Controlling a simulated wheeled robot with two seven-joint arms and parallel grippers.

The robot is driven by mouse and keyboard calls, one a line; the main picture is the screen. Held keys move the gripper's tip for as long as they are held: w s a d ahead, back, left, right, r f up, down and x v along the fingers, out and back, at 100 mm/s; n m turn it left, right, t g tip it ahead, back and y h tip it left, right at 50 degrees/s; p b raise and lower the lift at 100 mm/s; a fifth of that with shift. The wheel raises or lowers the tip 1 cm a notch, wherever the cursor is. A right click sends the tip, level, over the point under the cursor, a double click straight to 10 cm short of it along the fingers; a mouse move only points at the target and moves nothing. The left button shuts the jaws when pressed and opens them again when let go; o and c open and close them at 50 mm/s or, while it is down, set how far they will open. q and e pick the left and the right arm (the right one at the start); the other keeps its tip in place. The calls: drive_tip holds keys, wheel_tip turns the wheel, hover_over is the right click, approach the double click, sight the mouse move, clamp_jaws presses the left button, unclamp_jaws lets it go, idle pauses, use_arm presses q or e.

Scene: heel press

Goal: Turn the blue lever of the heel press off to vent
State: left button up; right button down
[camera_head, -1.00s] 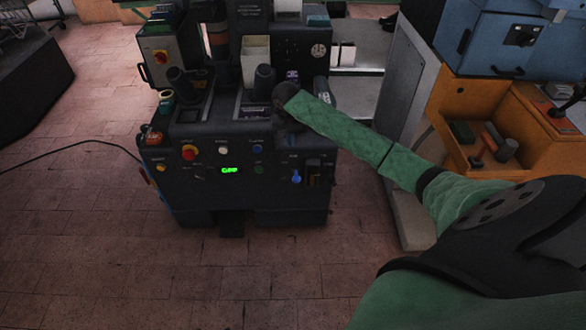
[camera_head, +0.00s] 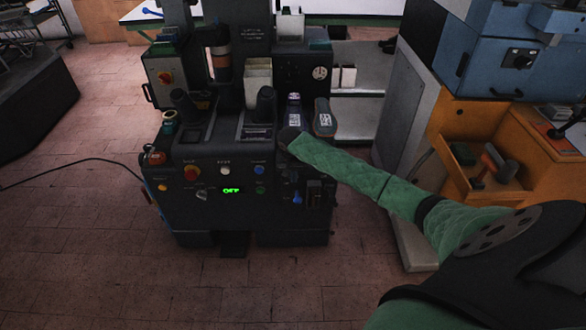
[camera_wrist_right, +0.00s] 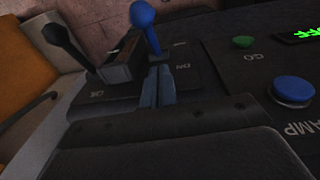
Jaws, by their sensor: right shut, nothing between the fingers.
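The dark heel press (camera_head: 215,215) stands in the middle of the head view. Its blue lever (camera_head: 297,197) is at the right of the front panel, pointing up with a wider lower end. In the right wrist view the blue lever (camera_wrist_right: 142,14) has a round knob on a short stem. My right gripper (camera_wrist_right: 158,80) is shut and empty, its fingertips close to the lever's stem; I cannot tell whether they touch. In the head view my right arm reaches over the panel's right side, and its fingers are hard to make out. My left gripper is out of view.
A black lever (camera_wrist_right: 62,38) stands beside the blue one. A blue button (camera_wrist_right: 293,90) and a green button (camera_wrist_right: 242,42) are on the panel, by a lit green display (camera_head: 231,190). An orange cabinet (camera_head: 480,140) stands at the right. The floor in front is clear.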

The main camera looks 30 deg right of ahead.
sight(297, 194)
drive_tip(key=f, duration=0.1)
drive_tip(key=s+f, duration=0.1)
drive_tip(key=f, duration=0.1)
drive_tip(key=shift+s+f, duration=0.15)
drive_tip(key=shift+f, duration=0.15)
drive_tip(key=shift+s+f, duration=0.3)
drive_tip(key=shift+f, duration=0.1)
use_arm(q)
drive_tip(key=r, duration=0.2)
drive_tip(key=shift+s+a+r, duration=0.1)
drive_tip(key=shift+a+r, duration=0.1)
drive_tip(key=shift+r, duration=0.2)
use_arm(e)
drive_tip(key=shift+f, duration=0.2)
use_arm(q)
drive_tip(key=shift+p, duration=0.4)
use_arm(e)
drive_tip(key=shift+s+a, duration=0.1)
drive_tip(key=shift+s, duration=0.05)
